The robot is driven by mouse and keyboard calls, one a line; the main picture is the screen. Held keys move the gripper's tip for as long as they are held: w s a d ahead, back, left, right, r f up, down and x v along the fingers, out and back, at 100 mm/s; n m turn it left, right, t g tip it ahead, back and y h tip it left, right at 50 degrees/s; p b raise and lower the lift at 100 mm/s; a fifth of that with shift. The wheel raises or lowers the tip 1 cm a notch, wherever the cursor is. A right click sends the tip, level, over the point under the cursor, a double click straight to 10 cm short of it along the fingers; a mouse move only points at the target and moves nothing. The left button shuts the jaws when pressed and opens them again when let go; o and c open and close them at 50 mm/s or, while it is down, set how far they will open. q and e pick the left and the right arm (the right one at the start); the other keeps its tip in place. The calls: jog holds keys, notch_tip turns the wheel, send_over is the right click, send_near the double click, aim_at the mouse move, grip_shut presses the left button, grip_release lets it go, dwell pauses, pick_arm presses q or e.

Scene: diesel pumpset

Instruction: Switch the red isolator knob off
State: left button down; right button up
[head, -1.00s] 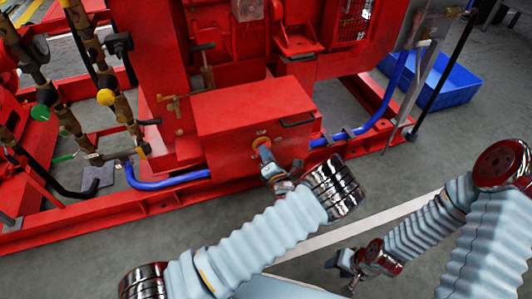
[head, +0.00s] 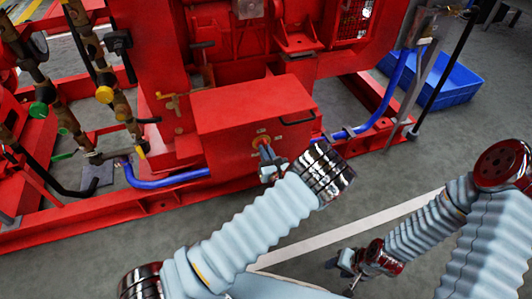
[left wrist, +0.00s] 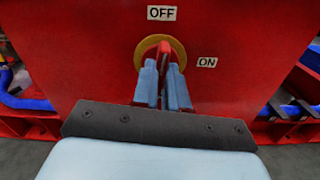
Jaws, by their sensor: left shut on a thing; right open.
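The red isolator knob (left wrist: 164,50) sits on a yellow ring on the front of a red box (head: 236,108). In the left wrist view its handle stands nearly upright, its top towards the OFF label (left wrist: 161,13). The ON label (left wrist: 207,62) is to the right of the ring. My left gripper (left wrist: 165,72) is shut on the knob, its two blue-grey fingers on either side of the handle. In the head view the left gripper (head: 267,155) reaches the box front and partly hides the knob. My right gripper (head: 345,268) is open and empty, low over the floor.
The red pumpset frame (head: 150,205) runs along the floor. A blue hose (head: 165,181) lies left of the box. A blue crate (head: 455,85) is at back right.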

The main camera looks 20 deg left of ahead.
pick_arm(q)
jog(key=shift+s+d+f+n, duration=0.1)
jog(key=shift+n, duration=0.5)
jog(key=c, duration=1.2)
grip_release()
jog(key=shift+o, duration=0.2)
jog(key=v, duration=1.3)
jog(key=shift+s+d, duration=0.2)
jog(key=shift+s, duration=0.1)
